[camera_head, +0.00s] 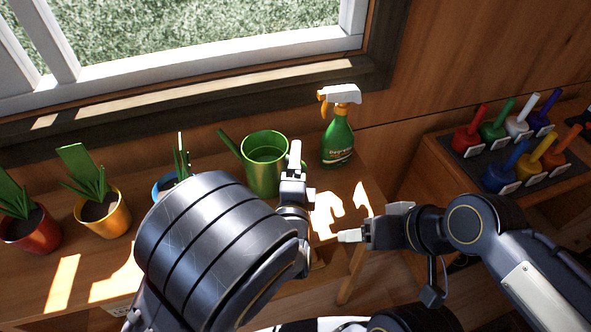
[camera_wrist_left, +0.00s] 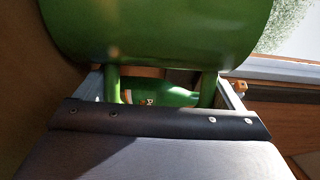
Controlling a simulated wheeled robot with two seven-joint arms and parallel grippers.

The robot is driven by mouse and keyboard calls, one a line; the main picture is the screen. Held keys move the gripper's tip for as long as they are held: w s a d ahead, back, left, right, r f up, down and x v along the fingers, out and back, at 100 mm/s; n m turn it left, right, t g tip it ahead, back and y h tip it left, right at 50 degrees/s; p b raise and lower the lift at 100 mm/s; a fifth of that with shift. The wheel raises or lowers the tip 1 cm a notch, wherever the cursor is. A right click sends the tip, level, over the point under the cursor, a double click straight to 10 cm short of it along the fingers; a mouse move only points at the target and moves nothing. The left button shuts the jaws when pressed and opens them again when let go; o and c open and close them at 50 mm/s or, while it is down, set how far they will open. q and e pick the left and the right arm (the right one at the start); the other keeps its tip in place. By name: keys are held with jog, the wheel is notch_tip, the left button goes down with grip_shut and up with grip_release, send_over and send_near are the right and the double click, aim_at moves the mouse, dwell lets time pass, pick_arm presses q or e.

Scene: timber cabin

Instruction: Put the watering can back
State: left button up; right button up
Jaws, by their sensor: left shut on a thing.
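The green watering can (camera_head: 263,154) is upright over the back of the wooden table, its spout to the left. Its body (camera_wrist_left: 155,30) fills the top of the left wrist view. My left gripper (camera_head: 294,168) is shut on the can's handle, at the can's right side. The handle's two stubs show between the fingers (camera_wrist_left: 160,92) in the wrist view. I cannot tell whether the can's base touches the table, as my left arm hides part of that area. My right gripper (camera_head: 375,222) is empty, its fingers apart, right of the table's sunlit patch.
A spray bottle (camera_head: 338,138) stands close right of the can. Potted plants in a red pot (camera_head: 32,233), a yellow pot (camera_head: 108,217) and a blue pot (camera_head: 162,186) line the left. Coloured tools (camera_head: 497,131) stand in a rack at right. The window (camera_head: 190,55) is behind.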

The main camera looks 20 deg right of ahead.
pick_arm(q)
jog(key=shift+r, duration=0.1)
jog(key=shift+f, duration=0.2)
jog(key=o, duration=1.3)
jog(key=shift+o, duration=0.2)
jog(key=shift+r, duration=0.25)
jog(key=v, duration=1.2)
jog(key=shift+f, duration=0.1)
